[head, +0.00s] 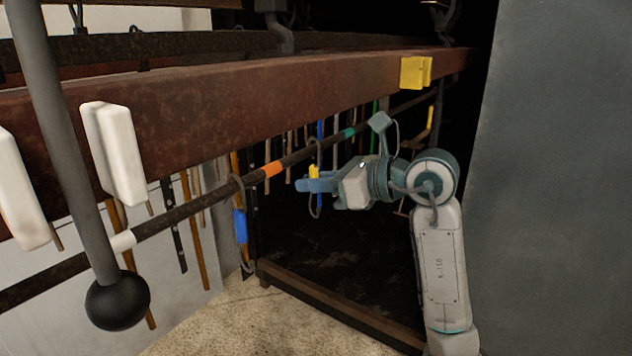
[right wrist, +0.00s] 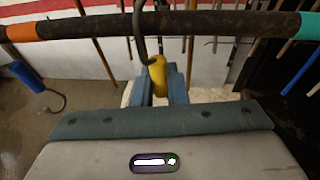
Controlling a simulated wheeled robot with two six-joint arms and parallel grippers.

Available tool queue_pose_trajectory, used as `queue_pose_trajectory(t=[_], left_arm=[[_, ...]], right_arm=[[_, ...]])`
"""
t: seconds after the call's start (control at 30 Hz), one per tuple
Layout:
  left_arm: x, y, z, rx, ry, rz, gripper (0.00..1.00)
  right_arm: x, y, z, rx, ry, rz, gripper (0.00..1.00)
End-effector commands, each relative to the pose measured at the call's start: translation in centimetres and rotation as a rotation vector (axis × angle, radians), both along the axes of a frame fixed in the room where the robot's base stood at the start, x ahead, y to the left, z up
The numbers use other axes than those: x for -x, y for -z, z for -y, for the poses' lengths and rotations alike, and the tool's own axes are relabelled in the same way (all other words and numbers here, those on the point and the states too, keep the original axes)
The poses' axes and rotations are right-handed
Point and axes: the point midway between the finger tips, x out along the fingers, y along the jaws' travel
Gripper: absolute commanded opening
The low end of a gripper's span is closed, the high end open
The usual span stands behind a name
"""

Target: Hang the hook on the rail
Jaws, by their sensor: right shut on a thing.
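The rail (head: 205,200) is a dark, worn rod with white, orange and teal bands, running away below a rusty beam. It crosses the top of the right wrist view (right wrist: 220,23). My right gripper (head: 316,185) is shut on the yellow grip of a hook (head: 314,171). The grip sits between the blue fingers in the right wrist view (right wrist: 157,76). The hook's dark metal curve crosses the near side of the rail, between the orange and teal bands. Its top leaves the wrist view, and I cannot tell whether it rests on the rail. My left gripper is not in view.
A hook with a blue grip (head: 240,226) hangs on the rail, nearer than the orange band. The rusty beam (head: 230,100) runs above, with a yellow block (head: 416,72) on it. A grey rod with a black ball (head: 117,301) stands at left. A dark grey panel (head: 560,190) fills the right.

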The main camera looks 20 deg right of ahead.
Motion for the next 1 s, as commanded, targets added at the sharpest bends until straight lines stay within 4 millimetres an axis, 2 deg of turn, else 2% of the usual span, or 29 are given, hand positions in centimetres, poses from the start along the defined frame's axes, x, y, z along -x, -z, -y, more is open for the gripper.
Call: queue_pose_trajectory(t=[0.53, 0.57, 0.6, 0.7, 1.0], left_arm=[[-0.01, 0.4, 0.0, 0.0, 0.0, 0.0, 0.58], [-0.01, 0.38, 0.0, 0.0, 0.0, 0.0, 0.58], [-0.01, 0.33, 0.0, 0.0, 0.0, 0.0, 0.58], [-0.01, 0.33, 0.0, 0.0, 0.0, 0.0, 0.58], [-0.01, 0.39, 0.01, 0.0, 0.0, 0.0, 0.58]], right_arm=[[0.02, 0.48, 0.0, 0.0, 0.0, 0.0, 0.0], [0.02, 0.47, 0.0, 0.0, 0.0, 0.0, 0.15], [0.02, 0.42, 0.01, 0.0, 0.0, 0.0, 0.23], [0.02, 0.41, 0.01, 0.0, 0.0, 0.0, 0.38], [0.08, 0.41, 0.1, 0.001, 0.0, 0.001, 0.38]])
